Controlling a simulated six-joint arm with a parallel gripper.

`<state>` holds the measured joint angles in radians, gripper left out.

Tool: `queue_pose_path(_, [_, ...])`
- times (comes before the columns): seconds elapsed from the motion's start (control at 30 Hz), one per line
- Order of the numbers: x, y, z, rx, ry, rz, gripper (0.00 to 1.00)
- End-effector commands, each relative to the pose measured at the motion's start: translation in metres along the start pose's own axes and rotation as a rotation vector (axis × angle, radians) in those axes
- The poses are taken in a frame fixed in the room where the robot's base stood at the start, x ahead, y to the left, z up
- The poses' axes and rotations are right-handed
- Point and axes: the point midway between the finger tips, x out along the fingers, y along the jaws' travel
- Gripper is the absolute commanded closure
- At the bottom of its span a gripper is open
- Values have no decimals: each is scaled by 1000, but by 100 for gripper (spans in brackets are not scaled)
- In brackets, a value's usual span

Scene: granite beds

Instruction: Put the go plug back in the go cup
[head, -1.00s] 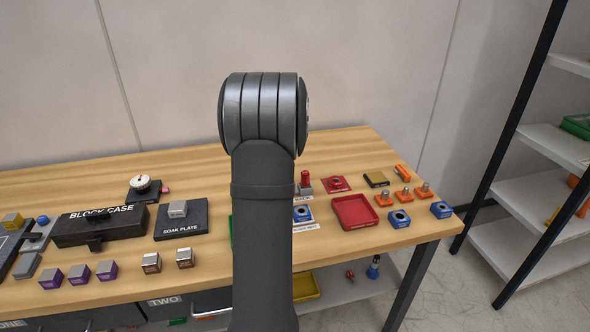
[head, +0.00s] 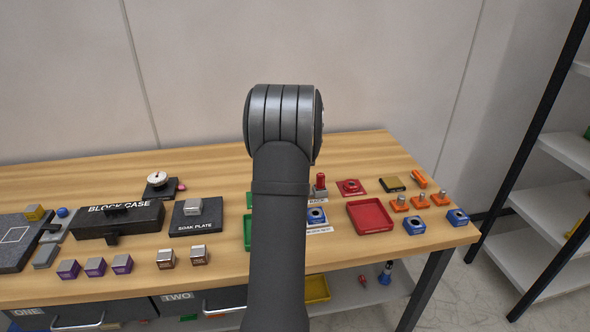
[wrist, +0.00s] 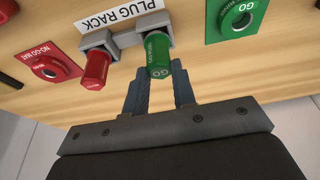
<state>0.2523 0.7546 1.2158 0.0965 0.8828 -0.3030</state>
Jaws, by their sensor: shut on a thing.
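The green go plug (wrist: 157,52) is at the right-hand place of the plug rack (wrist: 128,40), handle towards the wrist camera. My gripper (wrist: 158,80) is shut on it, with one finger on each side of its handle. The plug's far end is hidden by its handle. The green go cup (wrist: 228,22), a block marked GO with a dark round hole, lies to the right of the rack, apart from the plug. My arm hides the gripper and the go plug in the head view.
A red plug (wrist: 95,68) stands in the rack's left place, close to my gripper. A red cup (wrist: 55,67) lies left of it.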

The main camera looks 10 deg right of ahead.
Motion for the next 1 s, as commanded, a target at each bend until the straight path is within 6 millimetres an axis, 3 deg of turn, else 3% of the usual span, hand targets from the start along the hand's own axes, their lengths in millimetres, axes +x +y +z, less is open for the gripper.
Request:
queue_pose_path(0.63, [4,0,1,0,1,0,100])
queue_pose_path(0.67, [4,0,1,0,1,0,74])
queue_pose_path(0.77, [4,0,1,0,1,0,54])
queue_pose_path(0.8, [4,0,1,0,1,0,51])
queue_pose_path(1.0, [4,0,1,0,0,0,51])
